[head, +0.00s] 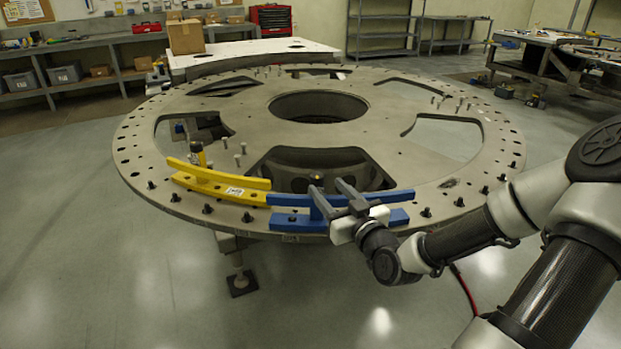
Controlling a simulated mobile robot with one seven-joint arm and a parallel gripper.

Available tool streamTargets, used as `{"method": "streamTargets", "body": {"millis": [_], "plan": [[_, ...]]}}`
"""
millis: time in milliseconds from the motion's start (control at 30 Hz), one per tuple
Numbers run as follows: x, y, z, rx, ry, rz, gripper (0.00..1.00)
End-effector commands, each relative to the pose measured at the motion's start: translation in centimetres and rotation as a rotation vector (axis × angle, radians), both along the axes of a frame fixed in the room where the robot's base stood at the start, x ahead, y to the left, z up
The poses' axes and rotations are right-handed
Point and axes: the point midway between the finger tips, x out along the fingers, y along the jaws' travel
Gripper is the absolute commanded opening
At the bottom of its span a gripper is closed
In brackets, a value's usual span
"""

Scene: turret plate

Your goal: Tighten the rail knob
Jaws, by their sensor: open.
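A blue rail (290,200) lies along the near rim of the large round grey turret plate (255,130). A blue base bar (292,222) runs beneath it. A yellow rail (222,184) continues to the left, with its end close to the blue one. My gripper (327,187) is open, its two grey fingers reaching over the middle of the blue rail. I cannot make out a knob on the blue rail; the fingers and gripper body hide part of it. A small dark and yellow upright piece (197,155) stands behind the yellow rail.
Dark bolts line the plate rim, and several loose upright pins (241,152) stand on the plate. The plate has large openings and a round central hole (318,106). A cardboard box (186,37) stands on a platform behind. Open floor (100,270) lies at the left.

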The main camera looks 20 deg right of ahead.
Motion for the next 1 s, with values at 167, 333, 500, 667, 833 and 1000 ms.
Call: {"method": "streamTargets", "body": {"millis": [167, 333, 500, 667, 833, 1000], "plan": [[4.1, 0.2, 0.0, 0.001, -0.002, 0.002, 0.48], [7.5, 0.3, 0.0, 0.001, -0.001, 0.001, 0.48], [9.7, 0.3, 0.0, 0.000, -0.001, 0.000, 0.48], [10.7, 0.4, 0.0, 0.000, 0.001, 0.001, 0.48], [10.8, 0.4, 0.0, 0.000, 0.001, 0.000, 0.48], [10.8, 0.4, 0.0, 0.000, 0.001, 0.000, 0.38]]}}
